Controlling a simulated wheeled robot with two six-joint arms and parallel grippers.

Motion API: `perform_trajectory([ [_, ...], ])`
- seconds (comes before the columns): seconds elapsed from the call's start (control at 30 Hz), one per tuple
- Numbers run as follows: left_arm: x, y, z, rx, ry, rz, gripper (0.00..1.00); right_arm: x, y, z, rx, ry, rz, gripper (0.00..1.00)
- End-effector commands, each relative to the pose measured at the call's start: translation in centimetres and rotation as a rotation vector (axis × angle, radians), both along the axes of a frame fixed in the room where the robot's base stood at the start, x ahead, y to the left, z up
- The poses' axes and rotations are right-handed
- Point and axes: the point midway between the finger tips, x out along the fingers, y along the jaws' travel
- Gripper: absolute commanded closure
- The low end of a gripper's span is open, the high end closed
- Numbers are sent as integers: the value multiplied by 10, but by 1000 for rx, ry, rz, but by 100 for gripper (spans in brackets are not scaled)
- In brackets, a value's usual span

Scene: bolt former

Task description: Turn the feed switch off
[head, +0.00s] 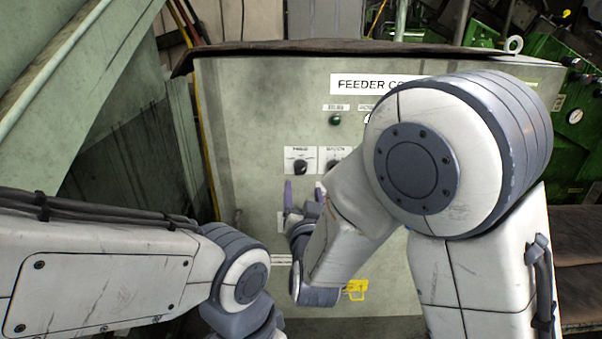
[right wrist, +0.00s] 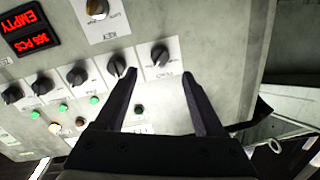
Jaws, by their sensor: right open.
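The feeder control cabinet (head: 250,110) faces me, with a row of black rotary switches on white plates. The leftmost switch (head: 300,166) shows in the head view; its label is too small to read surely, but it looks like the feed switch. In the right wrist view, turned about, it is the rightmost knob (right wrist: 160,56). My right gripper (head: 303,188) is open just below that switch, its fingers pointing up at the panel. In the right wrist view the open fingers (right wrist: 161,76) lie either side of the knob's line, apart from it. My left gripper is out of view.
Another switch (head: 333,166) sits close to the right; my right arm hides the others in the head view. A green lamp (head: 335,119) is above. Green machinery stands right.

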Motion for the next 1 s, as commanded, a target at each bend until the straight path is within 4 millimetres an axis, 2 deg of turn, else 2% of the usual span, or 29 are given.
perform_trajectory([
  [0.2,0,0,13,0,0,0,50,43,2,2,0,3,-2,29],
  [0.4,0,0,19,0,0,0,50,71,4,1,0,3,0,29],
  [0.57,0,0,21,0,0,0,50,81,5,0,-1,2,1,29],
  [0.83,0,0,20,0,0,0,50,82,5,0,-1,2,2,29],
  [0.97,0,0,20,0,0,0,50,81,5,0,-1,2,2,79],
  [1.0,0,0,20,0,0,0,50,81,5,0,-1,2,2,94],
])
